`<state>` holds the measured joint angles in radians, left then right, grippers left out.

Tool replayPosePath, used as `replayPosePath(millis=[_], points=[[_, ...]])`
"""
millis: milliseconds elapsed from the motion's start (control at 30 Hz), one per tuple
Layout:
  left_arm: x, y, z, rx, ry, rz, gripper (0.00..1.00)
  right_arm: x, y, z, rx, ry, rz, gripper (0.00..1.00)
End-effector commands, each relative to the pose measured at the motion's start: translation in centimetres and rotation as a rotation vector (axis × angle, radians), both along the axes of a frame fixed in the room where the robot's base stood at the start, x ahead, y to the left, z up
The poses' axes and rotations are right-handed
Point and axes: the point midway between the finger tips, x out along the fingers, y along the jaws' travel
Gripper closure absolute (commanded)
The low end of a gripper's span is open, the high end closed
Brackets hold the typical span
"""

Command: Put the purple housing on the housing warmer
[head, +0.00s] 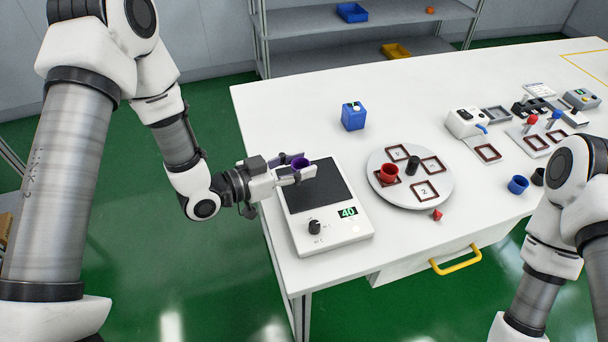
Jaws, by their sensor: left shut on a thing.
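The purple housing (300,162) is a small cup held between the fingers of my left gripper (298,172), which is shut on it. The gripper reaches in from the left, over the upper left part of the housing warmer's dark plate. The housing warmer (345,231) is a white box with a dark square plate, a black knob and a green display reading 40. I cannot tell whether the housing touches the plate. The fingers hide part of the housing. My right arm shows at the right edge, but its gripper is out of view.
A round turntable (442,193) with marked squares stands right of the warmer, carrying a red cup (389,173) and a black post (412,165). A blue box (353,117) stands behind. A blue cup (518,185) and small devices are farther right. The table's back left is clear.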

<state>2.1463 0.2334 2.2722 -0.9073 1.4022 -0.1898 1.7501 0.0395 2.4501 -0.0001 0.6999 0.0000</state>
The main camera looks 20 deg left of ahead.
Motion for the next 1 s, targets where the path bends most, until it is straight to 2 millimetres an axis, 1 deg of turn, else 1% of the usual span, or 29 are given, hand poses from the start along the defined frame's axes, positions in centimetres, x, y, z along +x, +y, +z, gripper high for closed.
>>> replayPosePath(millis=[33, 100, 200, 433, 533, 567, 600, 867, 967, 1000], points=[[-0.1, 0.0, -1.1, 0.002, 0.005, -0.001, 0.78, 0.0, 0.0, 0.1, 0.0, 0.0, 0.0, 0.6], [-0.1, 0.0, -2.4, 0.0, 0.005, -0.001, 0.78, 0.0, 0.0, 0.1, 0.0, 0.0, 0.0, 0.6], [-0.1, 0.0, -3.5, 0.0, 0.003, 0.0, 0.78, 0.0, 0.0, 0.2, 0.0, 0.0, 0.0, 0.6], [0.0, 0.0, -3.6, -0.001, 0.001, 0.001, 0.78, 0.0, 0.0, 0.1, 0.0, 0.0, -0.001, 0.6], [0.0, 0.0, -4.0, -0.001, 0.001, 0.001, 0.78, 0.0, 0.0, -0.3, 0.0, 0.0, -0.001, 0.6], [0.0, 0.0, -3.9, -0.001, 0.001, 0.001, 0.51, 0.0, 0.0, -0.1, 0.0, 0.0, -0.001, 0.6], [0.0, 0.0, -3.8, -0.001, 0.001, 0.001, 0.36, 0.0, 0.0, -0.1, 0.0, 0.0, -0.001, 0.6], [0.0, 0.0, -3.8, -0.001, 0.001, 0.001, 0.36, 0.0, 0.0, -0.1, 0.0, 0.0, -0.001, 0.6], [0.0, 0.0, -3.3, -0.001, 0.001, 0.001, 0.36, 0.0, 0.0, 0.3, 0.0, 0.0, -0.001, 0.6], [-0.2, 0.2, -3.5, 0.0, 0.002, 0.003, 0.36, 0.0, 0.0, 0.1, 0.0, 0.0, -0.001, 0.6]])
